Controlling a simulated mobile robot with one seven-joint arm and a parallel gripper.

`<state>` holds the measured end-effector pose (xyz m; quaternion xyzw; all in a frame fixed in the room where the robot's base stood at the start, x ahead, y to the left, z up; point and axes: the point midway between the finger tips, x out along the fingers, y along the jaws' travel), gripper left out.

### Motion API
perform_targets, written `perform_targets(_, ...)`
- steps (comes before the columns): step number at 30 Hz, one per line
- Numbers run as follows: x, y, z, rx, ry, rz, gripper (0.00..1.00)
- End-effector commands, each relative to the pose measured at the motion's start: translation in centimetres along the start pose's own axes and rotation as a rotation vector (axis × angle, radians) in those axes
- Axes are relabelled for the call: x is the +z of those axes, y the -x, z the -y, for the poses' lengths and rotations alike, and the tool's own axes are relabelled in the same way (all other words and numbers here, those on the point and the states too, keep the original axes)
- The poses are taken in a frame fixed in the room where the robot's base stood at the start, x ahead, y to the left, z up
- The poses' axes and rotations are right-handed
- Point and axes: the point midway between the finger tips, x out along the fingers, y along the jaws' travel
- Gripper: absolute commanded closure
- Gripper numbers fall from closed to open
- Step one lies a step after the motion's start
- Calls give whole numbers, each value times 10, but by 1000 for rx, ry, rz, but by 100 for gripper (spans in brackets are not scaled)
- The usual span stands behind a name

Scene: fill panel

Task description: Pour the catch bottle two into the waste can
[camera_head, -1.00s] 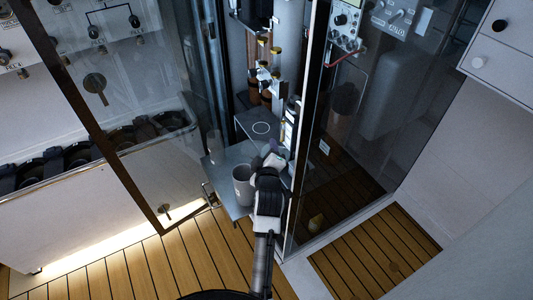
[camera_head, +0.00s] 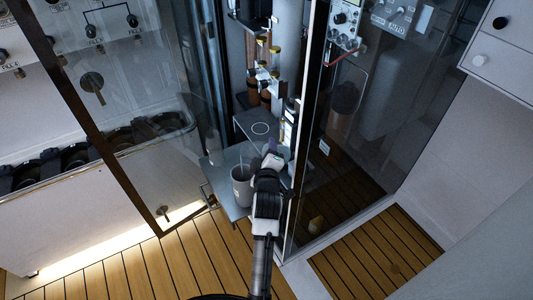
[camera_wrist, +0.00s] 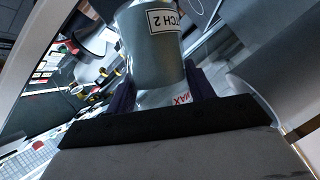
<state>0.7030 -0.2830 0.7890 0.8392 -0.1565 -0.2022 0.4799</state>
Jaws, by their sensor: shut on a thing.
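The catch bottle (camera_wrist: 155,55) fills the top middle of the wrist view. It has a grey body, a label whose visible part reads "TCH 2", and a clear part with red lettering. My gripper (camera_wrist: 160,90) is shut on it, with a dark purple finger on each side. In the head view my gripper (camera_head: 270,158) is just right of the waste can's upper part, and the bottle is mostly hidden there. The waste can (camera_head: 241,188), a pale grey open cylinder, stands upright on the lower shelf. I cannot tell whether liquid is flowing.
The grey shelf (camera_head: 217,172) sits inside a narrow cabinet with a raised plate (camera_head: 262,128) behind the can. Brown bottles (camera_head: 253,92) stand further back. A glass door (camera_head: 130,110) hangs open at left, and a glass panel (camera_head: 325,150) stands close on the right.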

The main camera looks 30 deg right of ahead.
Motion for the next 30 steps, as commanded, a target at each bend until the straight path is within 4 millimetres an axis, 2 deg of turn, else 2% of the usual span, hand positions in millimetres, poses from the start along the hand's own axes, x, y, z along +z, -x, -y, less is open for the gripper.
perform_targets(30,2,-1,2,50,120,-1,70)
